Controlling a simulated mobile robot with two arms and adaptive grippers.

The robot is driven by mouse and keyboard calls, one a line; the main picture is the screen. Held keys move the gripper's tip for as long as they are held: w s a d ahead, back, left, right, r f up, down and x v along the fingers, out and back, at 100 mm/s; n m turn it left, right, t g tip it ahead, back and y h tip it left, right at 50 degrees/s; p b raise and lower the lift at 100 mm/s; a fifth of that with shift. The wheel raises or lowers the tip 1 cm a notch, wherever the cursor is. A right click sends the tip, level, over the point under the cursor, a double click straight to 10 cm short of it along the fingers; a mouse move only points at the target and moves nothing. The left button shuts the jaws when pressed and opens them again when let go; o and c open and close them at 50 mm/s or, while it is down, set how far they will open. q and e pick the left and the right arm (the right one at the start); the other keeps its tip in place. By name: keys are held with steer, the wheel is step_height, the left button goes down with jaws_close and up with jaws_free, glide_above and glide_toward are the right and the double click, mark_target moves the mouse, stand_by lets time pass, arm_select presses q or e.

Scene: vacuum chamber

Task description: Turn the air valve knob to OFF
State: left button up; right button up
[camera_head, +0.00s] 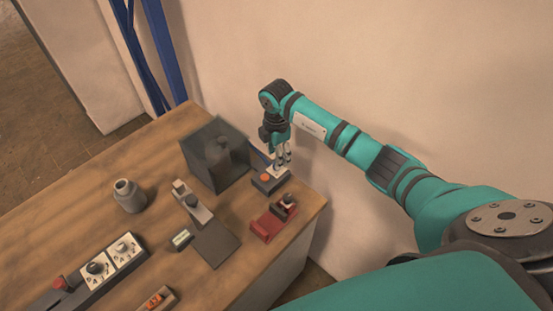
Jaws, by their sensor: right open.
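My right gripper (283,160) points down at the far right end of the wooden table, open and empty, over a dark box with an orange-red button (269,178). I cannot tell whether its fingertips touch the box. My right gripper is far from both. My left gripper is not in view.
The table (80,195) also holds a dark translucent box (213,160), a grey bottle (129,196), a red block device (272,219), a grey device (212,243) and a red button (60,282). A wall stands behind. The table's left part is bare.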

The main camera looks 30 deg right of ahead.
steer(key=shift+f, duration=2.15)
steer(key=shift+c, duration=0.4)
jaws_close()
